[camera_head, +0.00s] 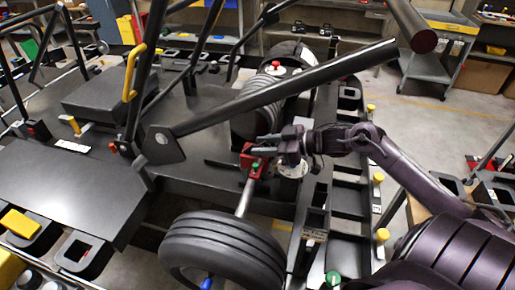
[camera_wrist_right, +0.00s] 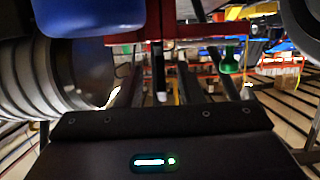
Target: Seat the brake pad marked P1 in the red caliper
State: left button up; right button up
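The red caliper (camera_head: 254,160) sits at the end of the axle, behind the front tyre, in the head view. A green knob (camera_head: 255,169) shows on it. In the right wrist view a red part (camera_wrist_right: 155,40), apparently the caliper, is at the top middle, with a green knob (camera_wrist_right: 230,62) to its right. My right gripper (camera_head: 266,146) reaches in from the right, its fingers close against the caliper's upper side. I cannot see whether anything is between the fingers. No pad with a readable P1 mark shows. My left gripper is out of view.
A thick grey bar (camera_head: 285,88) slants above the right gripper. The tyre (camera_head: 222,250) stands in front of the caliper. A ribbed dark cylinder (camera_head: 262,100) is behind it. A blue part (camera_wrist_right: 90,15) fills the wrist view's upper left. A slotted black rail (camera_head: 345,190) lies to the right.

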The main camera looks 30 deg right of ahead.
jog(key=shift+x, duration=0.8)
jog(key=shift+s+r, duration=0.1)
grip_shut()
jog(key=shift+r, duration=0.1)
